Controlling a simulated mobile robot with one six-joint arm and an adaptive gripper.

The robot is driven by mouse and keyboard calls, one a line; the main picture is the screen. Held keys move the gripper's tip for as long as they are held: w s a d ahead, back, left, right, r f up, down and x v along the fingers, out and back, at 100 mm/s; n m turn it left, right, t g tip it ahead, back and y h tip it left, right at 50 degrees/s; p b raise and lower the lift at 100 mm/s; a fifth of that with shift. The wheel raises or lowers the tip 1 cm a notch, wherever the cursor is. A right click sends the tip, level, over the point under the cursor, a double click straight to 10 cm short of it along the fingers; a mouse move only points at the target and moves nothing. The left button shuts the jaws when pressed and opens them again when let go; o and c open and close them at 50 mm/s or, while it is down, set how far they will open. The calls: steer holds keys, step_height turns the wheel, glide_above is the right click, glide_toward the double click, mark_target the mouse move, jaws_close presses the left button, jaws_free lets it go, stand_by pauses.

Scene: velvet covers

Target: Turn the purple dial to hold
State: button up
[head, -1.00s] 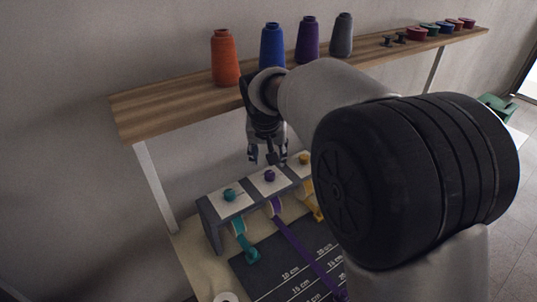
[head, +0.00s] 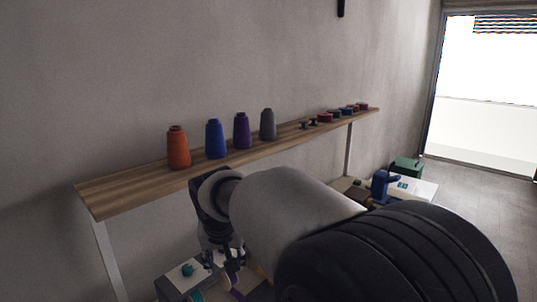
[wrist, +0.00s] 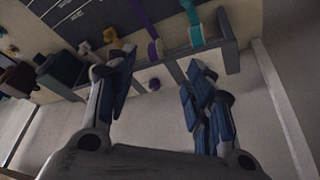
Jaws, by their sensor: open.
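The dial unit (head: 170,288) stands below the shelf, with a teal dial (head: 187,270) on its white top. In the wrist view a small purplish dial (wrist: 154,84) shows between my two fingers, in line with the purple strap (wrist: 146,22). In the head view the purple dial is hidden behind my gripper (head: 227,268). My gripper is open, fingers pointing down over the unit. The fingers look apart from the dial, one on each side; I cannot tell the exact height. The dial's markings and setting are too small to read.
A wooden shelf (head: 130,190) with orange, blue, purple and grey thread cones runs along the wall above. The teal strap (wrist: 191,18) and yellow strap (wrist: 112,36) flank the purple one. A blue device (head: 381,186) and green box (head: 406,168) stand farther right.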

steer(key=s+d+r+m, duration=0.1)
steer(key=s+d+r, duration=0.2)
steer(key=s+d, duration=0.4)
steer(key=s+d+r, duration=0.3)
steer(key=s+d, duration=0.3)
steer(key=d, duration=0.4)
steer(key=s+d+f, duration=0.2)
steer(key=s+d, duration=0.1)
steer(key=s, duration=0.5)
steer(key=s+d+f, duration=0.3)
steer(key=s+d, duration=0.1)
steer(key=s, duration=0.4)
steer(key=shift+s+d+m+h, duration=0.2)
steer(key=shift+s+m+h, duration=0.15)
steer(key=shift+m+h, duration=0.05)
steer(key=shift+r, duration=0.1)
